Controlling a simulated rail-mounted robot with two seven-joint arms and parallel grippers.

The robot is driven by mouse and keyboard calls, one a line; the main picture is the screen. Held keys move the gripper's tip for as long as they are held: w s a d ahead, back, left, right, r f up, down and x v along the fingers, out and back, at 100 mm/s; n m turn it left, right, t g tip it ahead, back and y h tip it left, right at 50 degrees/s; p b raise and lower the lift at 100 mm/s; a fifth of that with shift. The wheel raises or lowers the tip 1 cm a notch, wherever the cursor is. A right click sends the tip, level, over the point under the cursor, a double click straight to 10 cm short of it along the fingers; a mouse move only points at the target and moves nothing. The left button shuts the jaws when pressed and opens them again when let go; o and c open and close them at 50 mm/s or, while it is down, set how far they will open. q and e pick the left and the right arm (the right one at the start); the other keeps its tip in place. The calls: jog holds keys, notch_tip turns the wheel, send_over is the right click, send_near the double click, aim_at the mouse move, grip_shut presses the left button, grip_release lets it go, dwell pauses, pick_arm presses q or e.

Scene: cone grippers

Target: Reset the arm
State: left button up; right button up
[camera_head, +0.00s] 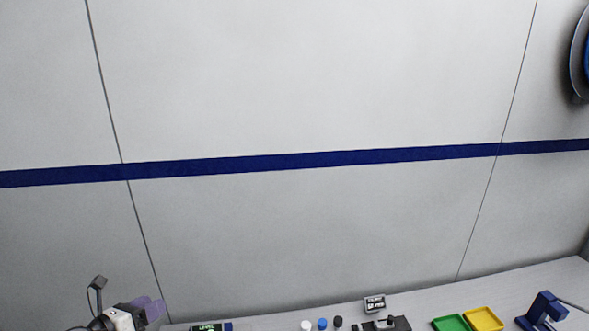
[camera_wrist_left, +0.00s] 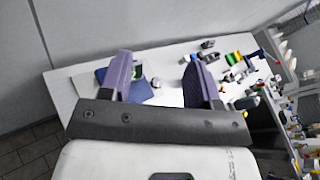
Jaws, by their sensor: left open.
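My left gripper (camera_head: 152,307) is at the bottom left of the head view, up against the wall side and above the table's level. In the left wrist view my left gripper (camera_wrist_left: 158,80) shows two purple fingers spread wide apart with nothing held between them. The table lies beyond and below the fingertips. My right gripper is not in either view.
The white table (camera_wrist_left: 68,95) holds a dark blue flat item (camera_wrist_left: 138,90) behind the left finger. In the head view, a green tray (camera_head: 450,323), a yellow tray (camera_head: 484,319) and a dark blue device (camera_head: 543,309) stand at right.

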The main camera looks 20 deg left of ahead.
pick_arm(q)
notch_tip(320, 180, up, 4)
jog(key=n+t+y, duration=0.3)
jog(key=n+y, duration=0.4)
jog(key=n, duration=0.6)
jog(key=s+d+f+n+g+h, duration=0.2)
jog(key=s+d+f+n+g, duration=0.5)
jog(key=s+d+f+n, duration=0.45)
jog(key=s+d+f+n+g+h, duration=0.3)
jog(key=s+d+f+n+g, duration=0.45)
jog(key=s+d+f, duration=0.75)
notch_tip(320, 180, up, 26)
jog(key=s+d+p, duration=0.1)
jog(key=p, duration=2.3)
jog(key=shift+s+d, duration=0.3)
jog(key=shift+s, duration=0.1)
